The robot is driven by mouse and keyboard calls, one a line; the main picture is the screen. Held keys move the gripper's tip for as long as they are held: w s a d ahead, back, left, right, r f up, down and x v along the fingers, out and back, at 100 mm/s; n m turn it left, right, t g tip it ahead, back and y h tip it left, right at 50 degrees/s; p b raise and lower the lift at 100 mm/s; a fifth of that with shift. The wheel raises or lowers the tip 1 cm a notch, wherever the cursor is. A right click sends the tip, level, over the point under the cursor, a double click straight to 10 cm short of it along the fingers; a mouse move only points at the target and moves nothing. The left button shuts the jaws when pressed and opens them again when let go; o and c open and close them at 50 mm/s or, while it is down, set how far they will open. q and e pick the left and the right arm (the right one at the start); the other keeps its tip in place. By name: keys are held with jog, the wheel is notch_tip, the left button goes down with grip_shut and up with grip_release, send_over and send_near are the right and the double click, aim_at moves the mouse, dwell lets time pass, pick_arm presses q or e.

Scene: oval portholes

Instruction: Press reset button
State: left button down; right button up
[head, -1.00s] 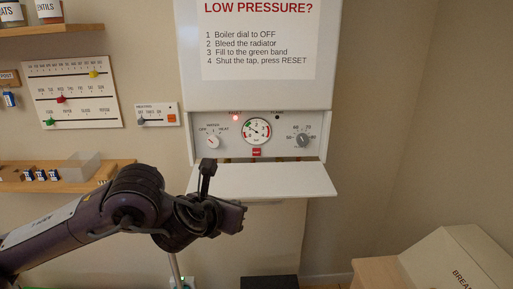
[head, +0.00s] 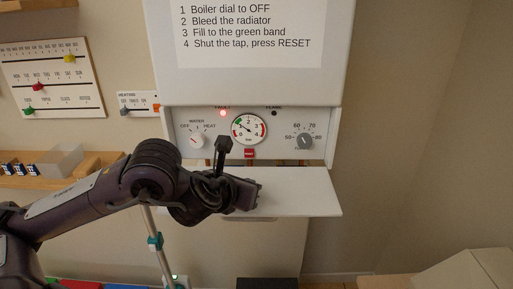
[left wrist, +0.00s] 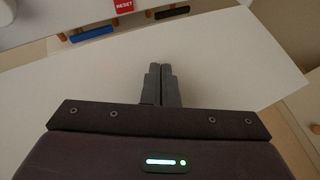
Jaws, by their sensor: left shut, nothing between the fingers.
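The red RESET button (head: 249,153) is on the lower edge of the boiler's control panel (head: 270,155), just below the round pressure gauge (head: 249,128). It also shows at the top edge of the left wrist view (left wrist: 123,6). My left gripper (left wrist: 161,72) is shut and empty, its fingertips together. It is over the white fold-down flap (head: 310,195), apart from the button and pointing towards the panel, with the button ahead and a little left of the fingertips in the left wrist view. My right gripper is not in view.
A red lamp (head: 223,113) is lit. Blue (left wrist: 91,34) and black (left wrist: 172,13) handles lie under the panel. A wooden shelf (head: 95,165) is at left.

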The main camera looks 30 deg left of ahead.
aim_at(247, 169)
pick_arm(q)
jog(key=shift+w, duration=0.15)
jog(key=shift+s+r, duration=0.2)
jog(key=shift+s, duration=0.2)
jog(key=shift+w+a+f, duration=0.1)
jog(key=shift+w+a, duration=0.25)
jog(key=shift+w, duration=0.35)
jog(key=shift+w+a+b, duration=0.25)
jog(key=shift+w+a, duration=0.4)
jog(key=shift+w, duration=0.4)
jog(key=shift+w+a+b, duration=0.25)
jog(key=shift+w+a, duration=0.4)
jog(key=shift+w, duration=0.45)
jog(key=shift+w+a+b, duration=0.25)
jog(key=shift+w+a, duration=0.4)
jog(key=shift+w, duration=0.4)
jog(key=shift+w+a, duration=0.2)
jog(key=shift+w, duration=0.15)
jog(key=shift+w+a, duration=0.25)
jog(key=shift+w, duration=0.1)
jog(key=shift+s+d, duration=0.1)
jog(key=shift+s, duration=0.05)
jog(key=shift+s+d, duration=0.35)
jog(key=shift+s, duration=0.25)
